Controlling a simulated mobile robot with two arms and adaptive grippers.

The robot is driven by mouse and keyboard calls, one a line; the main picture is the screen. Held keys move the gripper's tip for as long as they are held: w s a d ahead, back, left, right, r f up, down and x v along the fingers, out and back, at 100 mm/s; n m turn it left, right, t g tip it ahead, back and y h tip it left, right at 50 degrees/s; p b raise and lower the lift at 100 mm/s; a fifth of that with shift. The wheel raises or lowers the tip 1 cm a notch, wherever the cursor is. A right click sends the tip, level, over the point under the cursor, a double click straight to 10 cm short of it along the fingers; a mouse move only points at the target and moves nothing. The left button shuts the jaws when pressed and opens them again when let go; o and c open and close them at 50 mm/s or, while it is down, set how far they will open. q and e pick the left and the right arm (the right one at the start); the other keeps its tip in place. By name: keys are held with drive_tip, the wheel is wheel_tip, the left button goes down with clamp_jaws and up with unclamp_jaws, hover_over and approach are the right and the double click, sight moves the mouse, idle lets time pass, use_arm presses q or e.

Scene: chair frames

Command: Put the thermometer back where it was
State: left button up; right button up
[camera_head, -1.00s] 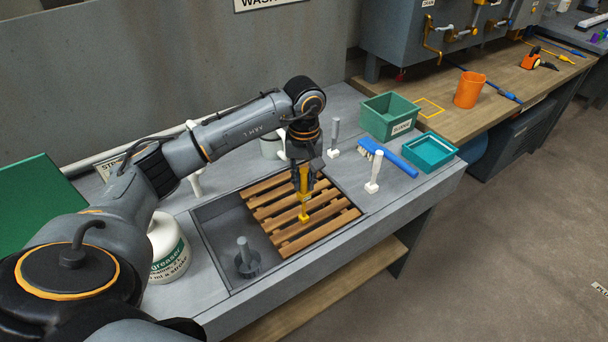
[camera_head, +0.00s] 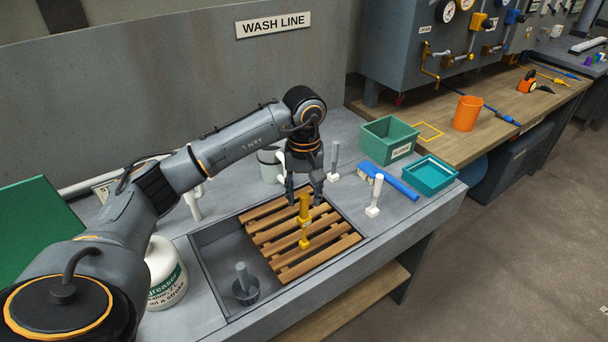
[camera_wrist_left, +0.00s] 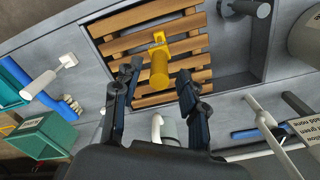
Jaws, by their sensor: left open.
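A yellow upright piece (camera_head: 304,208), which may be the thermometer, stands on the wooden slatted rack (camera_head: 265,237) over the sink basin. It also shows in the left wrist view (camera_wrist_left: 159,66). My left gripper (camera_head: 304,196) is open just above and behind it, with its fingers apart on either side of the piece's top. In the left wrist view the two fingertips (camera_wrist_left: 160,72) are clear of the yellow piece. My right gripper is not in view.
The wooden bench (camera_head: 490,115) has a yellow outline (camera_head: 429,131) and an orange cup (camera_head: 467,113). A degreaser tub (camera_head: 166,280) stands at the left.

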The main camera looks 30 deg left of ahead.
use_arm(q)
wheel_tip(320, 180, up, 8)
drive_tip(key=shift+r+b, duration=0.1)
drive_tip(key=shift+b, duration=0.55)
drive_tip(key=shift+r, duration=0.5)
